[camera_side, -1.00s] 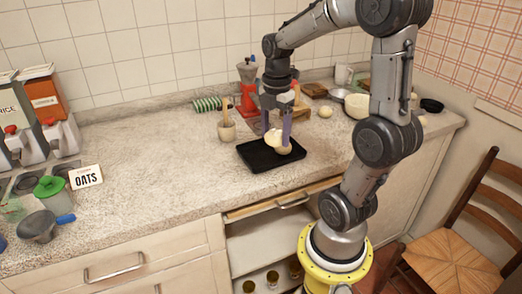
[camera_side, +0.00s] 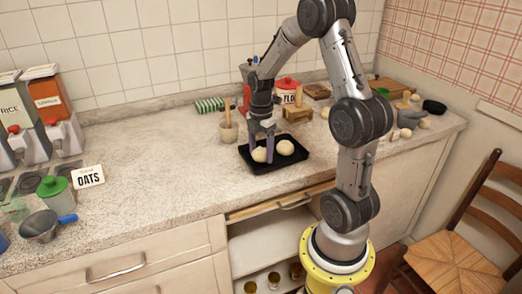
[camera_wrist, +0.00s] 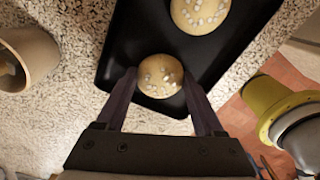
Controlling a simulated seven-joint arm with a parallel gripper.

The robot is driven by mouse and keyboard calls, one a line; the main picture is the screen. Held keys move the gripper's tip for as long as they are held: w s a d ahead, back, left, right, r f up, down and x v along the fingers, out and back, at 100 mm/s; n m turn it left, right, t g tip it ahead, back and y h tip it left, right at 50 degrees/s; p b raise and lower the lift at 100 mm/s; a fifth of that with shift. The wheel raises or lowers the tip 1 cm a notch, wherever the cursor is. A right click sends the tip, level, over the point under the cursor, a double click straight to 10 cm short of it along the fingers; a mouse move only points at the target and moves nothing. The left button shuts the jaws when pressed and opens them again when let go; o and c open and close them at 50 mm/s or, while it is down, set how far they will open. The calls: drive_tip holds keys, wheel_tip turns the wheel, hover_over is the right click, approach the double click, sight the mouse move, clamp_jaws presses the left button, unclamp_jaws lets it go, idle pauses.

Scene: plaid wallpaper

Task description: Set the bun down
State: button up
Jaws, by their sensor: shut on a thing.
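The held bun (camera_side: 259,155), pale and round with white bits on top, is between the fingers of my gripper (camera_side: 261,151). It is at the left part of the black tray (camera_side: 285,166), at or just above its floor; I cannot tell if it touches. In the wrist view the bun (camera_wrist: 160,75) sits between both fingertips over the dark tray (camera_wrist: 125,50). A second bun (camera_side: 284,147) lies on the tray just to the right, apart from the held one; it also shows at the top of the wrist view (camera_wrist: 200,13).
A crock with a wooden tool (camera_side: 228,131) stands left of the tray. A red-lidded flour canister (camera_side: 288,87) and a wooden block (camera_side: 297,114) are behind it. Pale round items (camera_side: 408,115) crowd the right of the counter.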

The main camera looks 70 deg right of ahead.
sight(261, 149)
drive_tip(key=shift+f, duration=0.15)
drive_tip(key=o, duration=1.4)
drive_tip(key=shift+c, duration=0.2)
wheel_tip(261, 149, up, 12)
drive_tip(key=f, duration=0.1)
drive_tip(key=s+a+r+m+t+h, duration=0.1)
drive_tip(key=s+a+r+m, duration=0.15)
drive_tip(key=a, duration=0.45)
drive_tip(key=s+a+r+m+t, duration=0.1)
drive_tip(key=a+r+m+t, duration=0.2)
drive_tip(key=a, duration=0.4)
drive_tip(key=s+a+f+m+t+y, duration=0.1)
drive_tip(key=s+a+m, duration=0.6)
drive_tip(key=a+m, duration=0.1)
drive_tip(key=shift+s+a+t, duration=0.15)
drive_tip(key=shift+a+t, duration=0.05)
drive_tip(key=shift+t, duration=0.1)
